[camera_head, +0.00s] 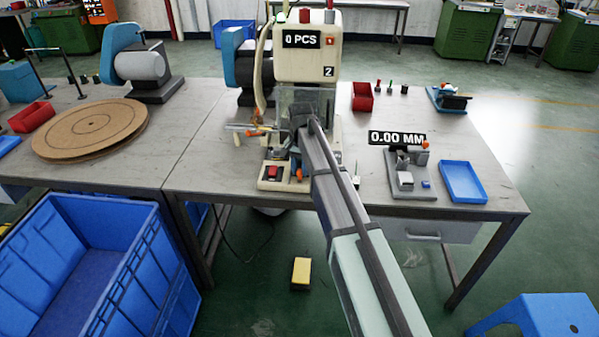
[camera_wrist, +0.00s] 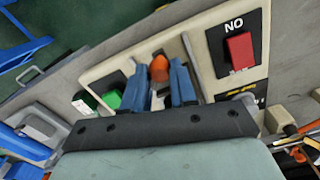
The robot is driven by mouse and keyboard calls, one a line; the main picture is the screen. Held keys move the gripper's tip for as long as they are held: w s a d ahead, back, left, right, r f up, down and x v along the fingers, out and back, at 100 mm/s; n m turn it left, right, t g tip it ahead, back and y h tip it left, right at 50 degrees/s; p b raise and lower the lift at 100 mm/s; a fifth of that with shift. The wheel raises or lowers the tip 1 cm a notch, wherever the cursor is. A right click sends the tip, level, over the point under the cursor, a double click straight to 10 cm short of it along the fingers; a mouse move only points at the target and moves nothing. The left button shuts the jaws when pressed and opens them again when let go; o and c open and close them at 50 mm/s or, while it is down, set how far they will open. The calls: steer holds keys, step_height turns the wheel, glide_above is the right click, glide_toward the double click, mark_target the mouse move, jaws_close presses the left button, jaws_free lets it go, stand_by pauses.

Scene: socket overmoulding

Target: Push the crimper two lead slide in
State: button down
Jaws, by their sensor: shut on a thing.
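The crimper (camera_head: 307,62) is a cream machine on the front table, with a "0 PCS" display and labels 1 and 2 on its head. Its base (camera_wrist: 206,60) fills the middle of the wrist view. My gripper (camera_wrist: 158,65) has blue fingers, shut on an orange knob (camera_wrist: 159,70) at the base, which I take to be the slide's handle. The knob also shows small in the head view (camera_head: 299,173). The slide's body and how far in it sits are hidden by my gripper and arm.
A red rocker switch (camera_wrist: 240,50) marked "NO" is beside the fingers; a green part (camera_wrist: 135,90) lies on their other side. A gauge stand (camera_head: 405,172) and blue tray (camera_head: 463,182) are at the right. A round brown board (camera_head: 92,130) lies at the left.

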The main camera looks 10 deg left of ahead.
steer(key=w, duration=0.8)
steer(key=shift+w, duration=0.1)
steer(key=c, duration=0.9)
jaws_free()
step_height(320, 180, up, 14)
steer(key=shift+f, duration=0.1)
